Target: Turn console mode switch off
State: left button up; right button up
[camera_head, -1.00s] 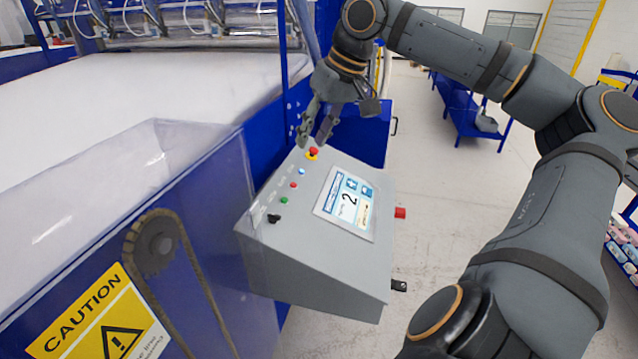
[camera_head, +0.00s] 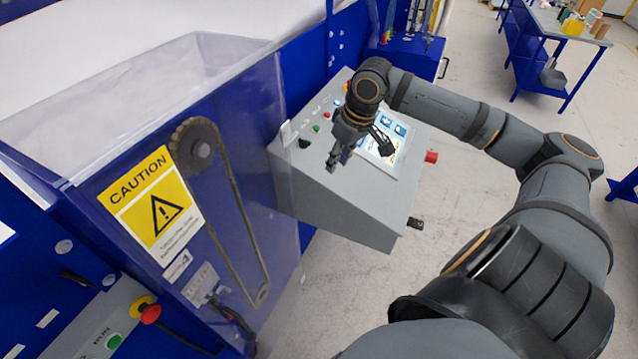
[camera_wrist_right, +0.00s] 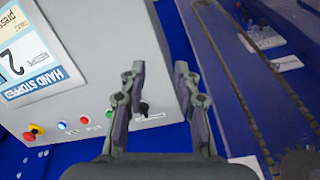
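The grey sloped console (camera_head: 335,205) stands beside the blue machine. A small black knob (camera_head: 304,143), which looks like the mode switch, sits at the near-left end of its button row. In the right wrist view the knob (camera_wrist_right: 143,108) shows between and beyond my fingers, close to the left one. Which way it points is too small to tell. My right gripper (camera_head: 337,160) is open and empty, over the near part of the console, right of the knob in the head view. In the wrist view its two fingers (camera_wrist_right: 160,72) are apart. My left gripper is out of view.
Green, red and blue buttons continue the row, with a red emergency stop (camera_wrist_right: 33,132) at its end. The console screen (camera_wrist_right: 32,55) reads "HAND STOPPED". A red side button (camera_head: 431,156) and a black latch (camera_head: 415,223) stick out right. A clear guard (camera_head: 262,100) stands left.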

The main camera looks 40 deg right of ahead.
jog(key=s+a+f, duration=0.3)
jog(key=a+f, duration=0.3)
jog(key=f, duration=0.3)
jog(key=s+a+f+n+t, duration=0.1)
jog(key=s+a+f, duration=0.3)
jog(key=a+f, duration=0.2)
jog(key=shift+s+f, duration=0.2)
jog(key=shift+f, duration=1.2)
